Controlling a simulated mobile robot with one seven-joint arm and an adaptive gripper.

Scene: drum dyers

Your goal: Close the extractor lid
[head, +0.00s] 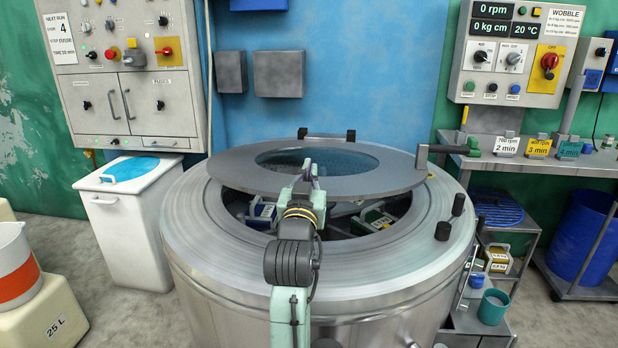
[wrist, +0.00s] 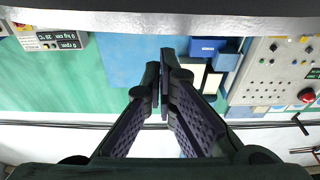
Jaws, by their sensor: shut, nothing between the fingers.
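The extractor lid (head: 382,179) is a grey ring with a glass window (head: 330,159). In the head view it stands partly open over the round steel extractor (head: 205,225), hinged at the back, with a dark gap under its front edge. Blocks with blue and green parts show inside. My gripper (head: 308,166) reaches over the lid's front edge; contact cannot be told. In the wrist view my gripper (wrist: 160,90) is shut and empty. A grey curved edge crosses the top there; I cannot tell whether it is lid or rim.
A green-ended lever (head: 446,149) is at the lid's right. A control panel (head: 515,52) hangs back right, a cabinet (head: 125,75) back left. A white bin (head: 125,220) stands left, a shelf cart (head: 480,320) right.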

